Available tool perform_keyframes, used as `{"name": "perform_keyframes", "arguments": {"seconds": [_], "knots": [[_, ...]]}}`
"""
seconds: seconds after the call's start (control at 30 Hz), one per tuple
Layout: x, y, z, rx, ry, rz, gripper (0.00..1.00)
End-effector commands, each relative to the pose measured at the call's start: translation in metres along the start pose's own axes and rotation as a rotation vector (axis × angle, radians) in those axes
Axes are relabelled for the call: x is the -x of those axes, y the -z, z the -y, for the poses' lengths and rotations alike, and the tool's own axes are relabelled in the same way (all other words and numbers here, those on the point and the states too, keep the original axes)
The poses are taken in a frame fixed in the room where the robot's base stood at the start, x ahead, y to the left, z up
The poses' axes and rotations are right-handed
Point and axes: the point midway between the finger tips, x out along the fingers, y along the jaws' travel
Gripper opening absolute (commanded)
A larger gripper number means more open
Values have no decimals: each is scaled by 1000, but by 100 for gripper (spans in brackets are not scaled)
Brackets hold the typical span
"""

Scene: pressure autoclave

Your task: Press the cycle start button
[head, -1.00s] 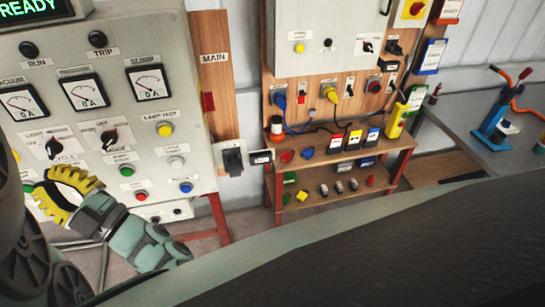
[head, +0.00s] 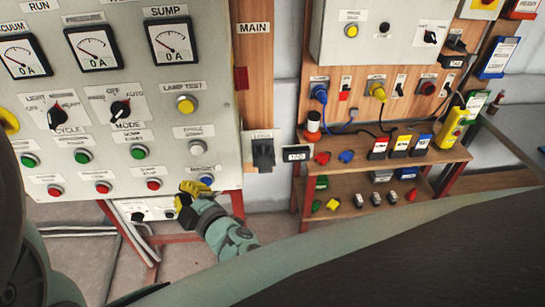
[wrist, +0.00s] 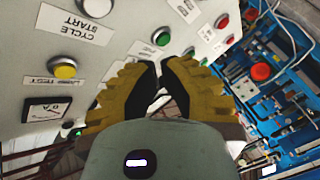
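The cycle start button (head: 196,147) is a round white button on the grey control panel, below the yellow lamp test button. In the wrist view the white button (wrist: 97,8) shows at the top left, beside a label reading CYCLE START. My gripper (head: 188,190) has yellow fingers and is near the panel's lower right edge, by the blue button and below the white one. In the wrist view my gripper's fingertips (wrist: 160,66) come together with nothing seen between them. I see no contact with the white button.
The grey panel (head: 90,95) also carries green buttons, red buttons and a blue button (head: 206,180) close to my gripper. A black switch box (head: 263,153) is right of the panel. A wooden shelf (head: 345,210) with small items stands further right.

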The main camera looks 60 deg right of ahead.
Motion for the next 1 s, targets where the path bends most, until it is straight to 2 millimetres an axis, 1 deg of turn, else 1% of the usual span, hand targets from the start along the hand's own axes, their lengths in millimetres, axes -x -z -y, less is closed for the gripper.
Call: {"name": "perform_keyframes", "arguments": {"seconds": [0.23, 0.37, 0.53, 0.8, 1.0], "knots": [[0, 0, -1, 0, -3, 1, 0], [-3, -2, -3, 0, -3, -1, 0], [-17, -8, -9, 2, -2, -5, 0], [-49, -23, -26, 2, -2, -7, 0], [-64, -32, -33, 1, 1, -6, 0]]}}
